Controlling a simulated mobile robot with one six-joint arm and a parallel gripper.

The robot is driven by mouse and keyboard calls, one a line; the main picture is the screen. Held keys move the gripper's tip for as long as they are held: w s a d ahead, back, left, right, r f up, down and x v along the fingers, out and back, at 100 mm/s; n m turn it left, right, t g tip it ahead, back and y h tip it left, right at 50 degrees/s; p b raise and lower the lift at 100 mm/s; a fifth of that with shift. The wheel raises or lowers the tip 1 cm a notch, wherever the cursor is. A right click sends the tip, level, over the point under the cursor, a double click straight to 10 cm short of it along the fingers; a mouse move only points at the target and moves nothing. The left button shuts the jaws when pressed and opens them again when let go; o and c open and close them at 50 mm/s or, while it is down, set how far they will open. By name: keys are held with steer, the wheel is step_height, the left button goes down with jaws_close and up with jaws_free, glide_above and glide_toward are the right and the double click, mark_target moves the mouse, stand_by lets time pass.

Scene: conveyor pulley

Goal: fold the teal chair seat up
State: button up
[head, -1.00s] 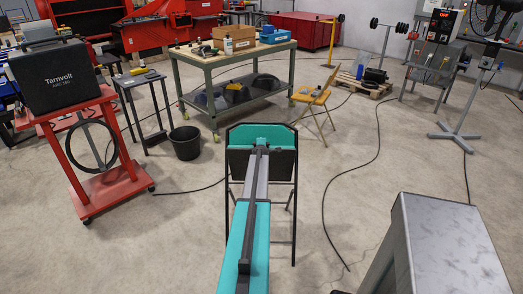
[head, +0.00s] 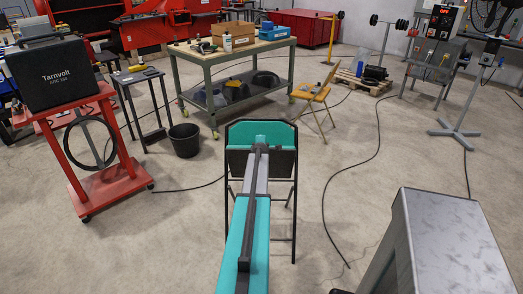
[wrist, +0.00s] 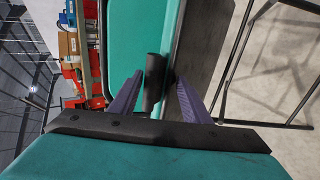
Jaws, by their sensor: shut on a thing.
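The folding chair (head: 295,200) stands upright in the middle of the head view, with a black tubular frame and a teal backrest (head: 243,133). Its seat shows as a dark panel (head: 236,162), steeply raised close below the backrest. In the wrist view the teal backrest (wrist: 124,40) is ahead, beside the seat's dark face (wrist: 203,50). My gripper (wrist: 160,77) is shut on a black handle (wrist: 153,84) at the seat's edge, its purple fingers on either side. In the head view my arm hides the gripper and the middle of the seat.
A grey metal box (head: 445,240) stands close at the right. A red welder cart (head: 110,183), a black bucket (head: 184,140), a workbench (head: 200,60) and a yellow chair (head: 316,96) stand behind. A black cable (head: 348,165) crosses the floor right of the chair.

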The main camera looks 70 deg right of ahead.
steer(key=b+v, duration=0.1)
steer(key=v, duration=0.8)
steer(key=shift+r+b, duration=0.15)
steer(key=shift+b, duration=0.25)
stand_by(0.4)
